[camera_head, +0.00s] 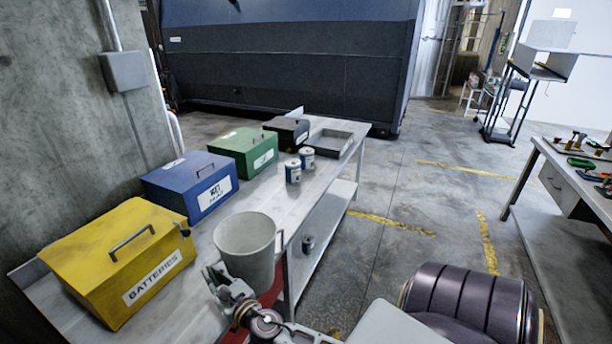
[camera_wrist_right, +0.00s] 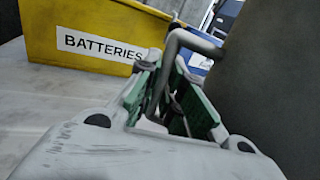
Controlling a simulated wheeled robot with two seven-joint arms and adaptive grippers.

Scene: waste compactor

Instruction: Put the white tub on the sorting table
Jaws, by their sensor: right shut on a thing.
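The white tub (camera_head: 246,252) looks pale grey and stands upright, open at the top, at the near right edge of the sorting table (camera_head: 284,195). My right gripper (camera_head: 217,277) is at its near left side. In the right wrist view, the green-padded fingers (camera_wrist_right: 177,85) are shut around the bent handle of the tub (camera_wrist_right: 275,75), whose wall fills the right side. I cannot tell whether the tub's base touches the tabletop. My left gripper is not in view.
A yellow batteries box (camera_head: 120,255), a blue box (camera_head: 190,185), a green box (camera_head: 243,150) and a black box (camera_head: 287,131) line the table's wall side. Two cans (camera_head: 293,172) and a grey tray (camera_head: 332,144) stand farther along. Bare tabletop lies between the boxes and cans.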

